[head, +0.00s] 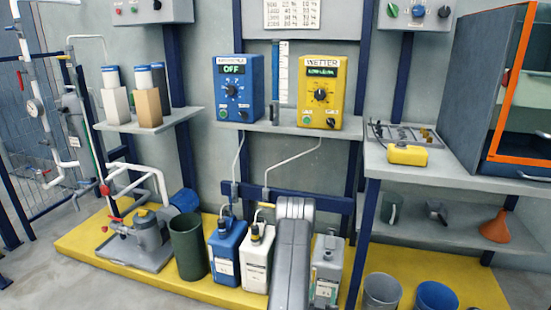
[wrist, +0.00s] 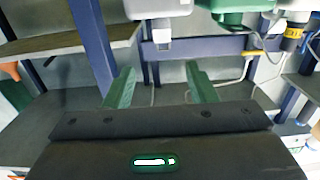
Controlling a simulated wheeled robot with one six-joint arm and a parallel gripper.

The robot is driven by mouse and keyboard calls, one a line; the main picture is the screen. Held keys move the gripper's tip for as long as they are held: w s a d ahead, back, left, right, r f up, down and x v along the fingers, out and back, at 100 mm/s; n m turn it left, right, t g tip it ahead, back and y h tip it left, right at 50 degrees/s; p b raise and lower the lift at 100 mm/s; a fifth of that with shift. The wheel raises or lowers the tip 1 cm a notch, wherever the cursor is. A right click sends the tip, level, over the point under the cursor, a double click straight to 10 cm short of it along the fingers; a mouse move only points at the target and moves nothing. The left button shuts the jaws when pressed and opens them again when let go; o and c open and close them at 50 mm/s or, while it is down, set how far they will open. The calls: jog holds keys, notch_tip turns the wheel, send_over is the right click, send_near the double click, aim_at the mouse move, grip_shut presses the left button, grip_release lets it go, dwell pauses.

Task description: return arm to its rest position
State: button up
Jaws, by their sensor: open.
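My gripper (wrist: 160,85) shows in the wrist view, with two green fingers spread apart and a dark body below them. Nothing is between the fingers; a blue rail and a grey wall show behind the gap. In the head view a grey link of my arm (head: 293,245) rises from the bottom edge, in front of the rack between the white and grey jugs. The gripper itself cannot be made out in the head view.
A white jug (head: 257,258), a blue jug (head: 226,252) and a grey jug (head: 327,270) stand on the yellow platform (head: 88,239) near my arm. A blue control box (head: 252,88) and a yellow one (head: 342,92) sit on the shelf above. A workbench (head: 455,168) is at right.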

jog(key=b+x, duration=0.3)
jog(key=x, duration=1.1)
jog(key=shift+r, duration=0.15)
notch_tip(320, 180, up, 2)
jog(key=g+p, duration=0.2)
jog(key=p, duration=0.1)
jog(key=shift+y, duration=0.4)
jog(key=g+p, duration=0.1)
jog(key=r+g+p, duration=0.1)
jog(key=shift+w+r+g+y+p, duration=0.15)
jog(key=shift+w+g+y+p, duration=0.15)
jog(key=shift+w+g, duration=0.1)
